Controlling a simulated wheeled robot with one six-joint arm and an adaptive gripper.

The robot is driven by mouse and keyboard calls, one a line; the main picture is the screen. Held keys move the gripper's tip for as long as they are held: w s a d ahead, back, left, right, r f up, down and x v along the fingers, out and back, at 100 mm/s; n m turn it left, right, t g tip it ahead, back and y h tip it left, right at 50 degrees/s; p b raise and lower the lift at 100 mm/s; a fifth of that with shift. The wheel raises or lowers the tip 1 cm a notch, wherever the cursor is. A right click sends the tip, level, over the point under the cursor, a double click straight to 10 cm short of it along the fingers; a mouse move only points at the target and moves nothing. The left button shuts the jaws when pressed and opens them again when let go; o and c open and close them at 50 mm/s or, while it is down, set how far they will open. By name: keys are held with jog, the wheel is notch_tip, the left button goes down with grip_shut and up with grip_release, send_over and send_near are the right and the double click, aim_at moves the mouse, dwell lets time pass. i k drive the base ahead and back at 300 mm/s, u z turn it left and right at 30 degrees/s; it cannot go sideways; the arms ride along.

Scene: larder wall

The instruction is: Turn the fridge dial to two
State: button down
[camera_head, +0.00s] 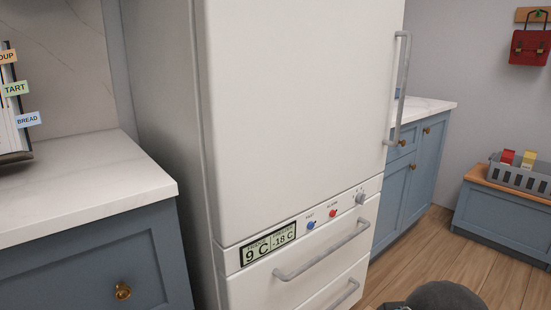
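The white fridge (290,110) stands in the middle of the head view, with its tall upper door shut. A control strip runs below that door. The small grey dial (360,198) sits at the right end of the strip. Tiny marks show around it, too small to read, so I cannot tell its setting. A red button (333,212) and a blue button (311,225) are left of the dial. A display (268,244) at the strip's left reads 9 C and -18 C. My gripper is not in view; a dark rounded part of my arm seems to show at the bottom edge.
A long vertical handle (398,90) juts from the fridge door above the dial. A horizontal drawer handle (322,250) juts out below the strip. Blue cabinets with a white worktop (80,190) flank the fridge. A grey basket (520,175) sits on a bench at right. Wooden floor (455,255) is clear.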

aim_at(360, 198)
jog(key=z, duration=1.85)
jog(key=i, duration=0.8)
jog(key=u, duration=2.5)
